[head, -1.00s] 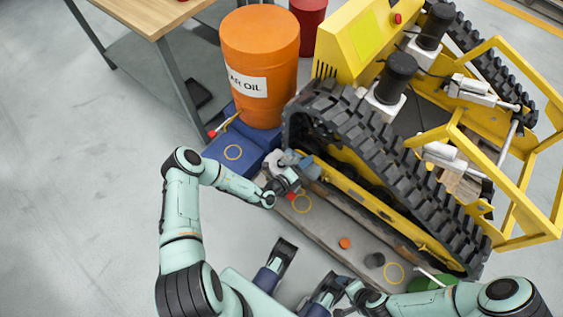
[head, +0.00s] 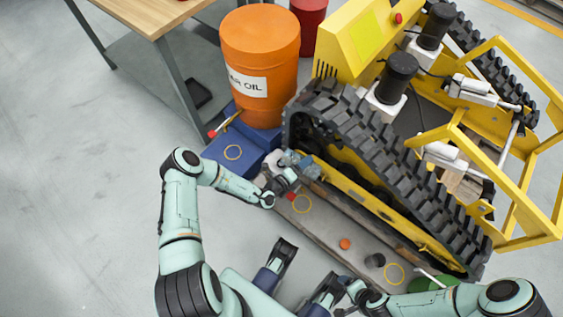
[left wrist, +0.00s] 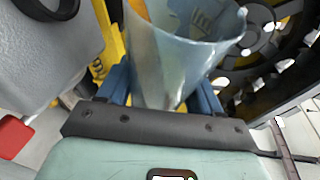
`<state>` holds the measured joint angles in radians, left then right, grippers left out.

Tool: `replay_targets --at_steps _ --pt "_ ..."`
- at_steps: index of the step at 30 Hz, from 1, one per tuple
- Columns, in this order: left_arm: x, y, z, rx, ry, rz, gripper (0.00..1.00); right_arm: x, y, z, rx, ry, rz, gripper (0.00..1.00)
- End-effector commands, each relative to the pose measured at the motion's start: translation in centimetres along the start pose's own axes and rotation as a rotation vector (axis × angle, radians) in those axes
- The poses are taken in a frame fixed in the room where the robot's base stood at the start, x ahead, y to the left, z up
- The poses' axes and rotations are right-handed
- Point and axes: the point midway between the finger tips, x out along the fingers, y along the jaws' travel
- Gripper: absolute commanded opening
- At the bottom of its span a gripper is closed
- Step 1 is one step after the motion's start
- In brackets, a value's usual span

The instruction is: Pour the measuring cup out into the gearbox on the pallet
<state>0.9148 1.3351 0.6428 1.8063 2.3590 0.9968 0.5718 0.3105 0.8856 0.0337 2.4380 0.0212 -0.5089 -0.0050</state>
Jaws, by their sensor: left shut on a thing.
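The measuring cup (head: 297,161) is a small translucent bluish cup beside the near end of the carrier's track. In the left wrist view the cup (left wrist: 180,55) fills the upper middle, between the blue fingers. My left gripper (head: 286,172) is shut on it and holds it. The cup's contents are not clear. I cannot pick out the gearbox with certainty; a grey body with a dark ring (left wrist: 55,30) is close at the upper left of the left wrist view. The right forearm comes in at the lower right, but its jaws cannot be made out.
The yellow tracked carrier (head: 350,45) stands close beside the cup. An orange oil drum (head: 260,50) stands behind blue blocks (head: 232,150). A long grey board (head: 325,232) bears an orange cap (head: 345,243) and a dark cylinder (head: 374,260). The floor at left is clear.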

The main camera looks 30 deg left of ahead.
Motion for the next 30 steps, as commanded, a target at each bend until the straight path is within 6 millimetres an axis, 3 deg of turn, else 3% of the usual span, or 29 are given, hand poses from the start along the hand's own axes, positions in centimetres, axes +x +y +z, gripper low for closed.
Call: replay_targets --at_steps 30 --pt "0.01 0.01 0.05 -0.031 0.005 -0.015 0.25 0.28 0.11 -0.44 0.001 0.012 0.001 0.79"
